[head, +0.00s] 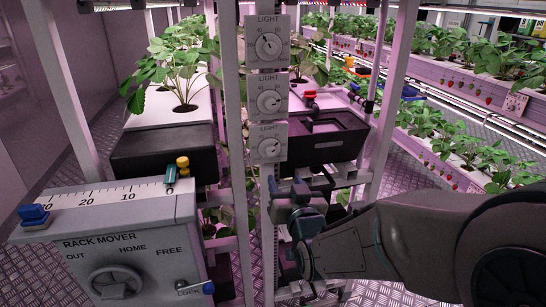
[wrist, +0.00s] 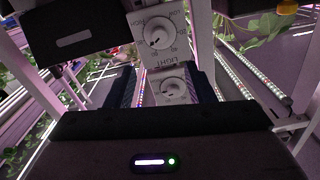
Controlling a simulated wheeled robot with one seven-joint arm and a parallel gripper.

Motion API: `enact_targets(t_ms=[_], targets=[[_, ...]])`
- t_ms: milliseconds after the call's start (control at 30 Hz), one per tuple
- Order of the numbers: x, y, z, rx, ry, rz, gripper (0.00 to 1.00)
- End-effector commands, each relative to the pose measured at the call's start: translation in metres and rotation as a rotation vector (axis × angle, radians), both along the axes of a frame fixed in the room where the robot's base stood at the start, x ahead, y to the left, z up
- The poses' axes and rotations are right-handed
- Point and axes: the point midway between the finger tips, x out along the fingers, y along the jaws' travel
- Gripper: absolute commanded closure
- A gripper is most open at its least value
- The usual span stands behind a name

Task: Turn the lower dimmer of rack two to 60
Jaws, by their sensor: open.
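Three white LIGHT dimmers are stacked on an upright post in the head view: the top dimmer (head: 268,45), the middle dimmer (head: 269,101) and the lower dimmer (head: 269,148). Their small scale figures are too small to read surely. My gripper (head: 298,190) is just below the lower dimmer, apart from it. In the wrist view, where the LIGHT lettering is upside down, a large dial (wrist: 158,33) lies beyond my fingers. A smaller dial (wrist: 172,88) shows between my open, empty fingers (wrist: 166,86). The large dial's dark mark points to the lower left there.
A grey rack mover box (head: 130,245) with a wheel and lever stands at the front left. Black planter boxes (head: 160,150) with strawberry plants flank the post, and another black box (head: 325,140) is close behind my gripper. White uprights (head: 392,90) stand to the right.

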Motion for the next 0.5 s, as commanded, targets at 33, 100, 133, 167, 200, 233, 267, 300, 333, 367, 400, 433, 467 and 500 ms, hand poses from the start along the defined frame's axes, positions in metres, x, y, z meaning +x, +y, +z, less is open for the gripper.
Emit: enact_targets(t_ms=[33, 100, 133, 167, 200, 233, 267, 300, 333, 367, 400, 433, 467, 500], targets=[[0.003, 0.001, 0.004, -0.003, 0.003, -0.002, 0.51], [0.007, 0.001, 0.004, -0.004, 0.004, -0.002, 0.51], [0.009, 0.002, 0.005, -0.004, 0.003, -0.002, 0.51], [0.011, 0.002, 0.005, -0.004, 0.005, -0.003, 0.51], [0.013, 0.003, 0.005, -0.004, 0.004, -0.002, 0.51], [0.015, 0.004, 0.005, -0.005, 0.004, -0.002, 0.51], [0.017, 0.004, 0.005, -0.006, 0.005, -0.002, 0.51], [0.019, 0.005, 0.005, -0.004, 0.004, -0.002, 0.51], [0.021, 0.005, 0.005, -0.004, 0.004, -0.002, 0.51], [0.022, 0.005, 0.004, -0.005, 0.005, -0.001, 0.51], [0.025, 0.006, 0.003, -0.004, 0.004, 0.0, 0.51], [0.032, 0.009, 0.001, -0.003, 0.002, -0.001, 0.51], [0.038, 0.01, 0.0, -0.003, 0.002, 0.0, 0.51], [0.044, 0.013, 0.0, -0.004, 0.002, 0.0, 0.51]])
